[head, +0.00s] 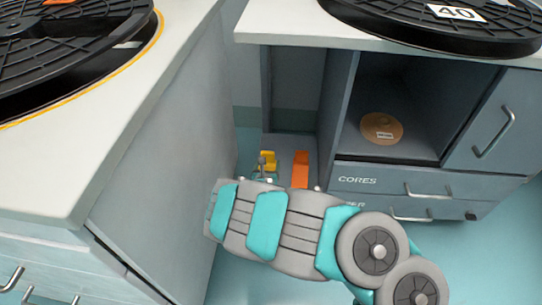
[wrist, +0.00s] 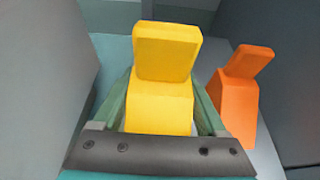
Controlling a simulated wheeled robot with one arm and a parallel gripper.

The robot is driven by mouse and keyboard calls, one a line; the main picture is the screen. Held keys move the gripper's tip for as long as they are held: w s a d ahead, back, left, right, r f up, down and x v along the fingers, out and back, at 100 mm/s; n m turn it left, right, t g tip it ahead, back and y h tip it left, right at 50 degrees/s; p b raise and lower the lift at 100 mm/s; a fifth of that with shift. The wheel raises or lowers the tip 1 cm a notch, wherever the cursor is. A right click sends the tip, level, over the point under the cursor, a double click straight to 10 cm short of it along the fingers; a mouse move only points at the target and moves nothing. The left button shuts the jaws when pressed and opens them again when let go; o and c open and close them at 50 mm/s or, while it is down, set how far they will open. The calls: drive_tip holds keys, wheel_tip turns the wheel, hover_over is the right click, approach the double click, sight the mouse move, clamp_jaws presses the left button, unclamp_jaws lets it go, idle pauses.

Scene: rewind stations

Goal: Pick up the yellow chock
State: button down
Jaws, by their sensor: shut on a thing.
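The yellow chock (wrist: 160,105) is in the middle of the wrist view, a wedge-like block with a raised slab on top. It also shows in the head view (head: 268,158), small, in the gap between the two cabinets. My gripper (wrist: 160,122) is around its lower part, with a greenish finger on each side, shut on it. In the head view my arm reaches down into the gap and partly hides the gripper. I cannot tell whether the chock touches the surface below.
An orange chock (wrist: 240,98) stands close to the right of the yellow one. The left cabinet's side (head: 165,150) and the right cabinet (head: 425,180) wall in the narrow gap. Black reels (head: 70,45) lie on the tops. A tan disc (head: 382,128) lies in the open cubby.

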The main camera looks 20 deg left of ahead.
drive_tip(key=s, duration=0.3)
drive_tip(key=s+p, duration=0.1)
drive_tip(key=s, duration=0.2)
drive_tip(key=s+r+p, duration=0.1)
drive_tip(key=s, duration=0.2)
drive_tip(key=shift+d, duration=0.3)
drive_tip(key=shift+s+p, duration=0.3)
drive_tip(key=shift+s, duration=0.65)
